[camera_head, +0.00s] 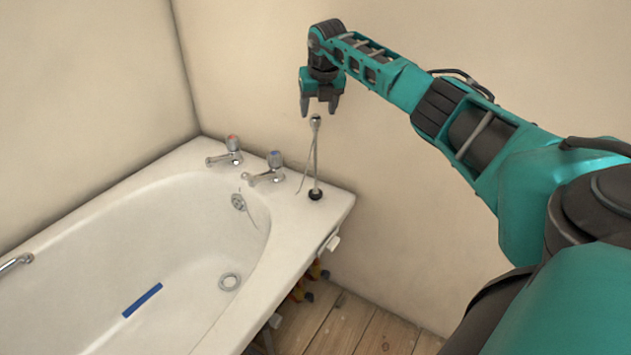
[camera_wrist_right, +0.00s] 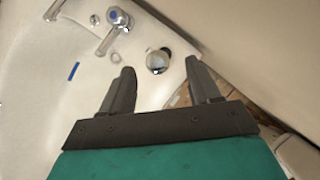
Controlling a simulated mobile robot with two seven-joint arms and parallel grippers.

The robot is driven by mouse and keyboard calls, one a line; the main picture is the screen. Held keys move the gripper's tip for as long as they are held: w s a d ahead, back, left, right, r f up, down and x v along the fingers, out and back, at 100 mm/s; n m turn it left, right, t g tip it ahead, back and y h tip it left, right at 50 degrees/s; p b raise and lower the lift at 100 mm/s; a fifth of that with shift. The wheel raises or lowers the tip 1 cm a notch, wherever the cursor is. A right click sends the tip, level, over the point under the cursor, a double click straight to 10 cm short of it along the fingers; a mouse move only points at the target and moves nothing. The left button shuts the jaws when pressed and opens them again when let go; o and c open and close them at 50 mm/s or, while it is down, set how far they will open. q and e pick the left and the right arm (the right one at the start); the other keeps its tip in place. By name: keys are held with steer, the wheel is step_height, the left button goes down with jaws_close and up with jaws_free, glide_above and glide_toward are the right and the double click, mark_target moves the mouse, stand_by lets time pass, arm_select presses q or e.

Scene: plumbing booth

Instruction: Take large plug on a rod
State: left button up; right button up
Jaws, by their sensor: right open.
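The plug on a rod (camera_head: 316,160) stands nearly upright on the corner of the bathtub rim. It has a dark round base (camera_head: 315,194) and a shiny ball at the top of a thin metal rod. A thin line hangs beside the rod. My right gripper (camera_head: 319,108) is open, pointing down, just above the ball top and apart from it. In the right wrist view the ball top (camera_wrist_right: 156,63) shows beyond and between the two open fingers (camera_wrist_right: 160,88), with part of the dark base behind it. My left gripper is not in view.
The white bathtub (camera_head: 100,235) has two taps on its rim, one red-marked (camera_head: 231,145) and one blue-marked (camera_head: 274,163), left of the rod. A blue strip (camera_head: 142,300) lies in the tub. Walls stand close behind. Wooden floor (camera_head: 350,325) is at the right.

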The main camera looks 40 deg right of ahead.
mark_target(316, 117)
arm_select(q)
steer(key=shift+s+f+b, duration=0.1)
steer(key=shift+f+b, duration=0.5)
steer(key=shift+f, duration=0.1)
arm_select(e)
steer(key=x, duration=0.3)
steer(key=shift+a+f, duration=0.3)
steer(key=shift+f, duration=0.1)
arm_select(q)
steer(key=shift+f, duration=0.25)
arm_select(e)
steer(key=shift+x, duration=0.85)
steer(key=shift+d, duration=0.1)
steer(key=shift+r, duration=0.1)
jaws_close()
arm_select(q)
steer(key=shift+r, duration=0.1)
